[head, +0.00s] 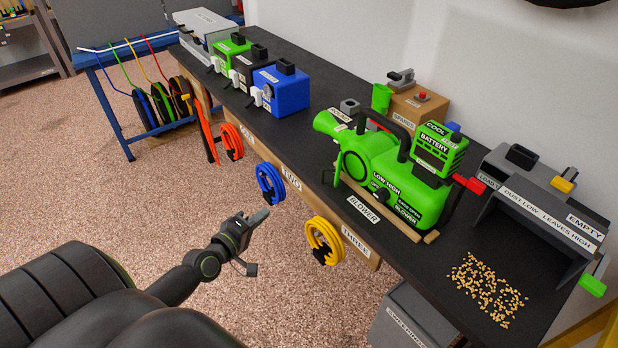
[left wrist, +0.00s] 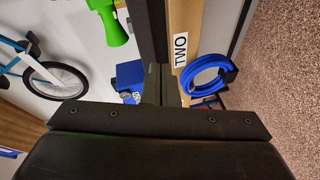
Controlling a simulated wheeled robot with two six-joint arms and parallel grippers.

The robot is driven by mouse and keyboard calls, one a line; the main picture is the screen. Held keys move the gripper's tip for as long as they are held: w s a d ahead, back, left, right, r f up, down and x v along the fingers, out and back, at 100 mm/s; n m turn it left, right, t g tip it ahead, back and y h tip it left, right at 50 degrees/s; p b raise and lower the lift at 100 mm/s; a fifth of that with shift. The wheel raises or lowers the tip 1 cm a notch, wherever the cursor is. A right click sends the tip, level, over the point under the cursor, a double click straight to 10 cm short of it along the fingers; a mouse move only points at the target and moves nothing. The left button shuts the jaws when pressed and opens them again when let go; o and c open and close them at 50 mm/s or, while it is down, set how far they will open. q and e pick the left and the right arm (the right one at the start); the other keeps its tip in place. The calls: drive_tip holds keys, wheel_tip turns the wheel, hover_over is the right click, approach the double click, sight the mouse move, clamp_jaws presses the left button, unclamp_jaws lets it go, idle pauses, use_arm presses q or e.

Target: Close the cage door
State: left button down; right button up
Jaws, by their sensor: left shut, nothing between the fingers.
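I see no cage door in either view. My left gripper (head: 258,217) is shut and empty. It is held over the speckled floor in front of the bench, short of the blue coil (head: 270,184) and the yellow coil (head: 324,240) on the bench's front. In the left wrist view the dark closed fingers (left wrist: 162,84) point toward the bench edge, beside the blue coil (left wrist: 205,76) and the label TWO. My right gripper is in neither view.
A long black bench (head: 300,130) runs along the wall. It carries a green blower (head: 385,170), a blue box (head: 281,92), a grey dust tray (head: 535,215) and loose pellets (head: 487,287). A grey bin (head: 405,318) stands below. Open floor lies left.

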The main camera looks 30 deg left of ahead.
use_arm(q)
wheel_tip(320, 180, up, 8)
drive_tip(key=d+n+t+h, duration=0.1)
drive_tip(key=d+n+t, duration=0.1)
drive_tip(key=w+d+p, duration=0.2)
drive_tip(key=w+d, duration=0.3)
drive_tip(key=w, duration=0.6)
drive_tip(key=shift+w+d+p, duration=0.2)
drive_tip(key=shift+p, duration=0.1)
